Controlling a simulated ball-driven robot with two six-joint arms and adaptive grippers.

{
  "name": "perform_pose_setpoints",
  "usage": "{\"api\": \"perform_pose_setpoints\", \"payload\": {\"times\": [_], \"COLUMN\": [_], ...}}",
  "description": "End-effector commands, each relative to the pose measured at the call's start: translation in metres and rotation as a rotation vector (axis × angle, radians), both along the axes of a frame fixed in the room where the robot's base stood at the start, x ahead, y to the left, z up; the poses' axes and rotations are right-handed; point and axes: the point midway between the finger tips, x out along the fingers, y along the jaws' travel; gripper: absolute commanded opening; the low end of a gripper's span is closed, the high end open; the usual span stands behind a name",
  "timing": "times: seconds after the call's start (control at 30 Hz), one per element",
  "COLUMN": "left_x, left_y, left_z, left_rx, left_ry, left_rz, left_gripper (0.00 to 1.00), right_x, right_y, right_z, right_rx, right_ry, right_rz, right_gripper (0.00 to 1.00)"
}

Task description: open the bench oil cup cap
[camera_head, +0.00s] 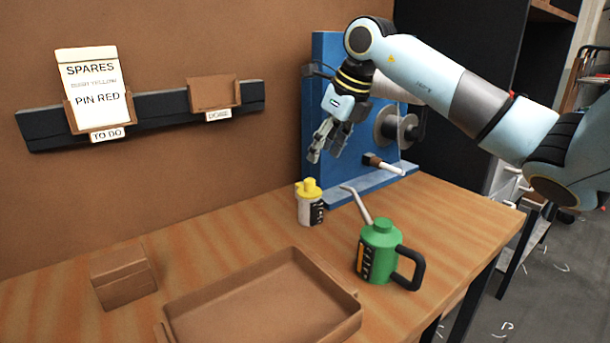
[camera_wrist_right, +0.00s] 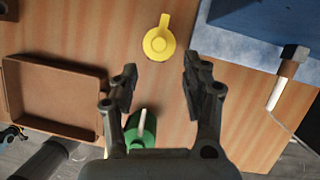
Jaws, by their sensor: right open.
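A small white cup with a dark label (camera_head: 311,212) stands upright on the bench in front of the blue panel. Its yellow cap (camera_head: 308,188) sits on top. From above, in the right wrist view, the round yellow cap (camera_wrist_right: 159,44) has a tab pointing away from my gripper. My right gripper (camera_head: 326,146) is open and empty, above the cup and apart from it. In the wrist view its fingertips (camera_wrist_right: 159,70) are spread, with the cap just beyond the gap. My left gripper is not in view.
A green oil can (camera_head: 381,248) with a long spout stands right of the cup. A brown tray (camera_head: 335,333) and small brown box (camera_head: 122,277) lie at the front left. A blue stand (camera_head: 330,190) with a spool (camera_head: 390,128) and a white-handled tool (camera_head: 383,165) are behind.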

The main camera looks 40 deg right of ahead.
Motion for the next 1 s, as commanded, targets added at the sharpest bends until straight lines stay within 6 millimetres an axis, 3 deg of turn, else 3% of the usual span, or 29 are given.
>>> {"api": "perform_pose_setpoints", "payload": {"times": [0.2, 0.4, 0.6, 0.83, 1.0], "left_x": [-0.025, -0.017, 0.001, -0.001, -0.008], "left_y": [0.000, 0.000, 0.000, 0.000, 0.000], "left_z": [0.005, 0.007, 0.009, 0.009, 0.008], "left_rx": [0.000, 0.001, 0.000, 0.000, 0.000], "left_ry": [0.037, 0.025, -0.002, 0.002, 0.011], "left_rz": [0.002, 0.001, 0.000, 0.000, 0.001], "left_gripper": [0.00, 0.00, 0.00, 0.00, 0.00], "right_x": [0.017, 0.028, 0.032, 0.032, 0.032], "right_y": [0.004, 0.006, 0.006, 0.006, 0.006], "right_z": [-0.041, -0.070, -0.080, -0.080, -0.080], "right_rx": [0.006, 0.004, 0.001, 0.001, 0.001], "right_ry": [0.002, 0.002, 0.000, 0.000, 0.000], "right_rz": [0.000, 0.001, 0.003, 0.003, 0.002], "right_gripper": [0.47, 0.47, 0.47, 0.46, 0.24]}}
